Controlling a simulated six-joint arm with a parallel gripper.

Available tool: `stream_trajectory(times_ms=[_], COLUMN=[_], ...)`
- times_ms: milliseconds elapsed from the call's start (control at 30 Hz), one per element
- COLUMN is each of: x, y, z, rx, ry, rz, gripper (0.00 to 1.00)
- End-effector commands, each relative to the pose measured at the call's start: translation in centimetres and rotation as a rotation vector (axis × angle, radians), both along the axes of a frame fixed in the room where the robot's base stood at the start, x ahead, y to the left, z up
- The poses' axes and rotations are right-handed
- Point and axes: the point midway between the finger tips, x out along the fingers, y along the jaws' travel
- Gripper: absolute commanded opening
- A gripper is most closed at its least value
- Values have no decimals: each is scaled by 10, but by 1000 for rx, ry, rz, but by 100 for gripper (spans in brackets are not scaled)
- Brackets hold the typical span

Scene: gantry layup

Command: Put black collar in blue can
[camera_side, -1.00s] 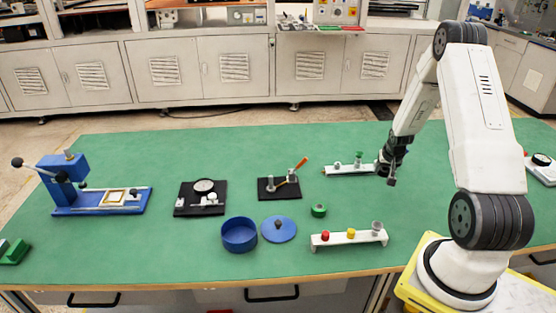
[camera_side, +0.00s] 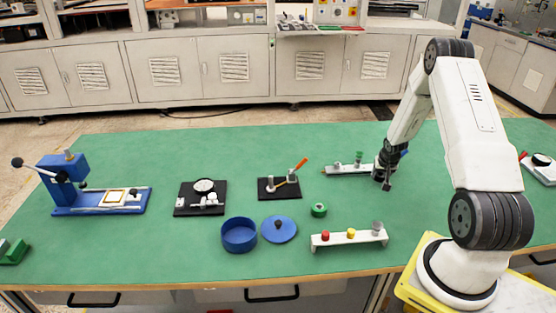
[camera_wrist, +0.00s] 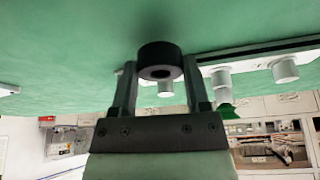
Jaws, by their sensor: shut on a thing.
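The black collar (camera_wrist: 160,58) is a short thick ring with a round hole, held between the two fingertips of my gripper (camera_wrist: 160,78) in the wrist view. In the side view my gripper (camera_side: 384,176) is low by the right end of the back white rail; the collar cannot be made out clearly against its dark fingers. The blue can (camera_side: 239,236) stands open at the front middle of the green table, well to the left of my gripper. A blue lid (camera_side: 284,233) with a dark knob lies just right of the can.
The back white rail (camera_side: 340,170) carries small pegs and a green piece. A front white rail (camera_side: 331,241) carries red, yellow and grey pieces.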

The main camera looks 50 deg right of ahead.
Motion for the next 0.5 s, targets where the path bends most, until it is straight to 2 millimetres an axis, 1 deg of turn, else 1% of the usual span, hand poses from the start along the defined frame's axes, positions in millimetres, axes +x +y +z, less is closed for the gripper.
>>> stream_trajectory(times_ms=[233,500], x=[0,1], y=[0,0], z=[-12,-15], rx=[2,3], ry=[-2,-4], rz=[1,2], gripper=[0,0])
